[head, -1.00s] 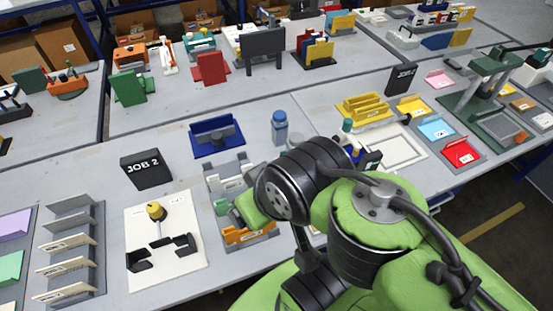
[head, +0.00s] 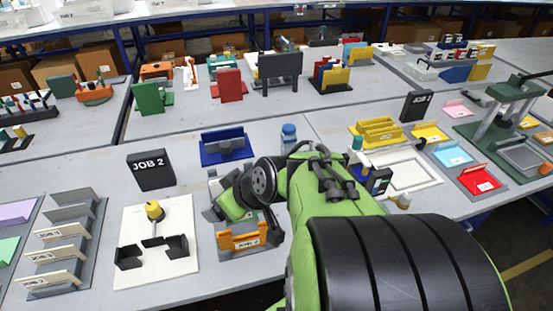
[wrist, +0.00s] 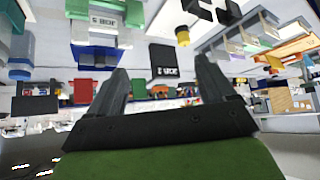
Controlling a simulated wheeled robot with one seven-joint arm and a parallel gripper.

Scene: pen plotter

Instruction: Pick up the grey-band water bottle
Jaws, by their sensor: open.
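The water bottle (head: 289,137) stands upright on the table to the right of the blue holder, with a blue cap. Its lower part is hidden behind my arm, so its band does not show clearly. In the wrist view, which is upside down, a blue-capped bottle (wrist: 20,48) appears at the left edge, outside the jaws. My gripper (wrist: 162,78) is open, with two dark fingers apart and nothing between them. In the head view the fingers are mostly hidden by the wrist, over the grey and orange JOB 2 fixture.
The blue holder (head: 228,147) is left of the bottle. The black JOB 2 sign (head: 151,169) and a white board (head: 157,262) with a yellow-topped peg are further left. A yellow tray (head: 380,133) is to the right. Bare table lies behind the bottle.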

